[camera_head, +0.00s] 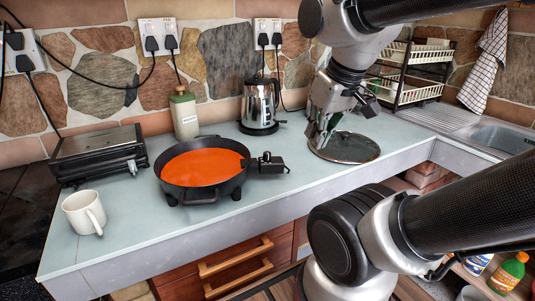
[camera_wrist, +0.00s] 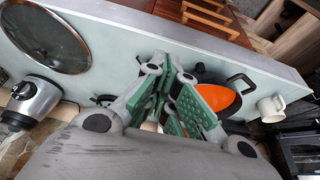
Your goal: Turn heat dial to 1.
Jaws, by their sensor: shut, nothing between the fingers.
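A black electric pan (camera_head: 205,193) filled with orange-red liquid stands on the counter, left of my gripper. A black heat control box (camera_head: 268,163) sticks out from the pan's right side. The dial's number marks are too small to read. My gripper (camera_head: 322,143) is shut and empty, to the right of the control box and apart from it. In the wrist view, my gripper's green finger pads (camera_wrist: 178,75) hide part of the pan (camera_wrist: 218,97), and the dial cannot be made out.
A round glass lid (camera_head: 350,148) lies on the counter by my gripper. A kettle (camera_head: 259,105) and a bottle (camera_head: 184,113) stand behind the pan. A mug (camera_head: 82,213) and a grill (camera_head: 98,154) are at left. The counter's front strip is clear.

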